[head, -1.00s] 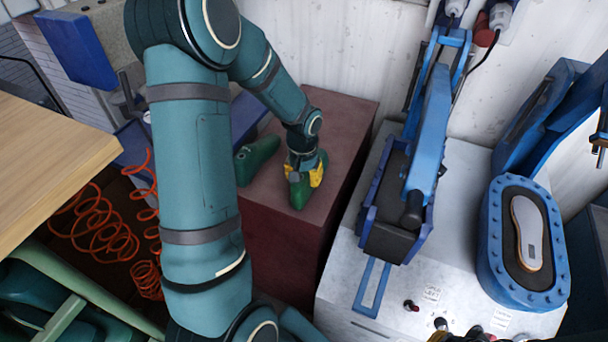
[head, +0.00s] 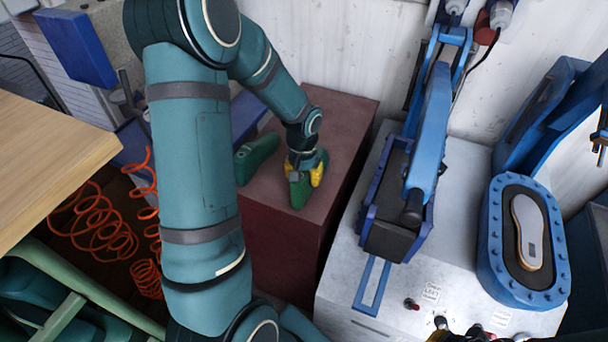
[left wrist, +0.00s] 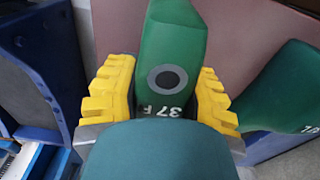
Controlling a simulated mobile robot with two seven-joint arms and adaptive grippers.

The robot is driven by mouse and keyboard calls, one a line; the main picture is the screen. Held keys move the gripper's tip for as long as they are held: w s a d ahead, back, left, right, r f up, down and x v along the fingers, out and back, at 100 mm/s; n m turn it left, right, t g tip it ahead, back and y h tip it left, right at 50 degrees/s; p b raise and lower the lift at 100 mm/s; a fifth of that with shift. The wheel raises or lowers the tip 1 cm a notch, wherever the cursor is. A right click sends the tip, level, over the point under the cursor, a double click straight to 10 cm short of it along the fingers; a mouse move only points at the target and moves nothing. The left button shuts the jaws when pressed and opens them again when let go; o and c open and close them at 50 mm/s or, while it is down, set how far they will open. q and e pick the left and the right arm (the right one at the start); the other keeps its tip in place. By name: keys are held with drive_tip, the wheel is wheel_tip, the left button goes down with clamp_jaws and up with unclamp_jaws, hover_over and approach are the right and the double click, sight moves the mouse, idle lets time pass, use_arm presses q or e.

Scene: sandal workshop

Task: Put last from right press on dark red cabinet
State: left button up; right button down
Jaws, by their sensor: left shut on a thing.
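The dark red cabinet (head: 341,129) stands at the back wall, left of the presses. My left gripper (head: 305,171) is shut on a green last (head: 299,194) at the cabinet's top. In the left wrist view the last (left wrist: 166,40), marked "37", sits between the yellow fingers of the left gripper (left wrist: 165,98). I cannot tell for sure whether its base touches the top. A second green last (head: 257,157) stands to its left on the cabinet, and also shows in the left wrist view (left wrist: 275,90). The right press (head: 488,245) holds no last, only a pale sole-shaped pad (head: 529,232).
The left press (head: 425,150) stands on the grey machine top (head: 345,275), close right of the cabinet. Orange coiled hoses (head: 100,225) and a wooden tabletop (head: 50,165) are at left.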

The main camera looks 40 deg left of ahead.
use_arm(q)
drive_tip(key=shift+f+b, duration=0.3)
drive_tip(key=shift+f, duration=0.05)
idle(0.4)
drive_tip(key=o, duration=1.2)
drive_tip(key=r, duration=1.2)
drive_tip(key=shift+s, duration=0.25)
